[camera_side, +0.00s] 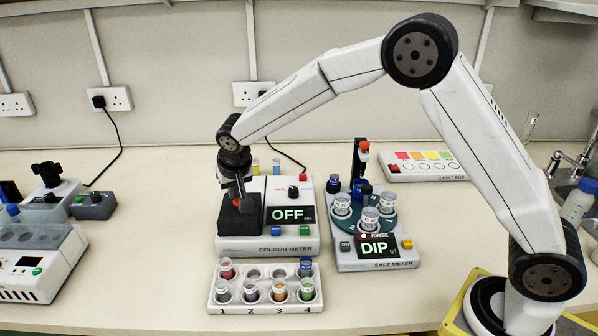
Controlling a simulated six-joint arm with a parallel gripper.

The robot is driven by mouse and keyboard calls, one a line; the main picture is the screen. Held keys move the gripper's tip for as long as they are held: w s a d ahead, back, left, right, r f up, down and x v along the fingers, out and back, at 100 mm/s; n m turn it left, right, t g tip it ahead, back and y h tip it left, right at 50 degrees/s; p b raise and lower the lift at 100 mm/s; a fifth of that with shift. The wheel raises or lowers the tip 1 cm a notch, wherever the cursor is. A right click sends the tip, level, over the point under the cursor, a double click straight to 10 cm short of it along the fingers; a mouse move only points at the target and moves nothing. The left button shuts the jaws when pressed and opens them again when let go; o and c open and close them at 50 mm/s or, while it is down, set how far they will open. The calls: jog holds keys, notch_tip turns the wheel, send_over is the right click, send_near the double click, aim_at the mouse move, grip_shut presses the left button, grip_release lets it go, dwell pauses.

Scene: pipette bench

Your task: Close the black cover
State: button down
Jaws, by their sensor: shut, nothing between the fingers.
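The black cover (240,222) is on the left part of the white colour meter (311,243), whose screen reads OFF. It looks like a dark block low on the meter's top. I cannot tell whether it is fully down. My gripper (239,203) points down right at the cover's top. Its fingers are shut with nothing between them. A small red part shows at the fingertips and I cannot tell what it belongs to. The gripper hides the cover's back part, and contact is unclear.
A white rack (265,308) with several coloured vials stands in front of the colour meter. The salt meter (376,264), with cups on a round turntable, stands to the right. A light box (420,166) is behind it. Other devices (38,262) stand at the left, with bare bench between.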

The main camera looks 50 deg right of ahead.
jog(key=shift+w+d, duration=0.1)
jog(key=shift+w, duration=0.05)
jog(key=shift+w+d+r, duration=0.2)
jog(key=shift+w+d, duration=0.05)
jog(key=shift+w, duration=0.55)
jog(key=shift+w+d+r, duration=0.15)
jog(key=shift+w+d, duration=0.1)
jog(key=shift+w, duration=0.55)
jog(key=shift+r, duration=0.4)
jog(key=v, duration=0.9)
jog(key=shift+s, duration=0.25)
jog(key=s+d+f+n, duration=0.1)
jog(key=s+d+f, duration=0.2)
jog(key=s, duration=0.6)
jog(key=s+d+f+n, duration=0.1)
jog(key=s+d+f, duration=0.2)
jog(key=s, duration=0.6)
jog(key=s+d+f+n+g+y, duration=0.1)
jog(key=s+d+f, duration=0.2)
jog(key=s, duration=0.6)
notch_tip(320, 180, down, 2)
jog(key=shift+s+d+f+n, duration=0.2)
jog(key=shift+d+f+n, duration=0.05)
jog(key=shift+d+n, duration=0.05)
